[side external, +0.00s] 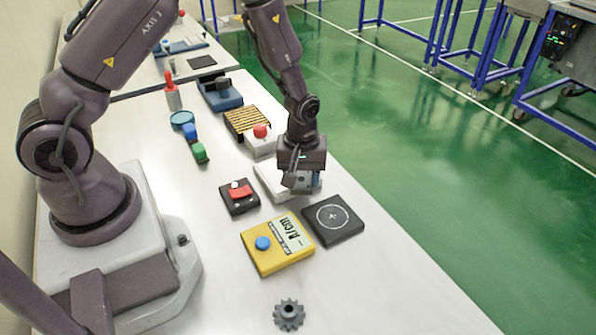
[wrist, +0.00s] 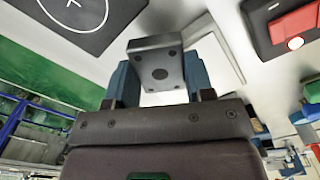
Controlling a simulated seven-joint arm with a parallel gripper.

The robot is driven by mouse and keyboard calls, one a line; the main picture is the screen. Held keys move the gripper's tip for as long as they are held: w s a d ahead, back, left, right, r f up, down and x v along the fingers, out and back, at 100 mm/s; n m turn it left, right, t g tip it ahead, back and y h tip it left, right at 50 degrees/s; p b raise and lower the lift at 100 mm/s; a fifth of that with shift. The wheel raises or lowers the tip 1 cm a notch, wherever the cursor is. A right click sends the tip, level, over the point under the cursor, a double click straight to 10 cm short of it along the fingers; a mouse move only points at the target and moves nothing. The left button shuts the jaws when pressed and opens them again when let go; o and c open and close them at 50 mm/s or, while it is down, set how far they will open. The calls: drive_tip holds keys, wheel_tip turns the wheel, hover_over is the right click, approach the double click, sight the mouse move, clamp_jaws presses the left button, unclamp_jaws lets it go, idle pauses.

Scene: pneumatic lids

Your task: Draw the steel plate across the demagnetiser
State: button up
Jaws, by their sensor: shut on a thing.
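My gripper (side external: 303,183) is low over the right part of the bench. In the wrist view its two blue fingers (wrist: 157,80) are closed on the sides of a grey block with dark round holes, which I take as the steel plate (wrist: 155,48). A pale, low block (side external: 268,184) lies under and beside the gripper, partly hidden; it may be the demagnetiser. I cannot tell whether the plate touches it.
A black pad with a white circle and cross (side external: 334,218) and a yellow meter (side external: 277,244) lie in front. A grey gear (side external: 289,314) is at the front. A red-buttoned box (side external: 261,142), a striped block (side external: 240,121) and small tools stand behind.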

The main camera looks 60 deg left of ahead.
drive_tip(key=shift+d, duration=0.7)
drive_tip(key=shift+d+r, duration=0.35)
drive_tip(key=shift+r, duration=0.2)
drive_tip(key=shift+d+r, duration=0.3)
drive_tip(key=shift+r, duration=2.15)
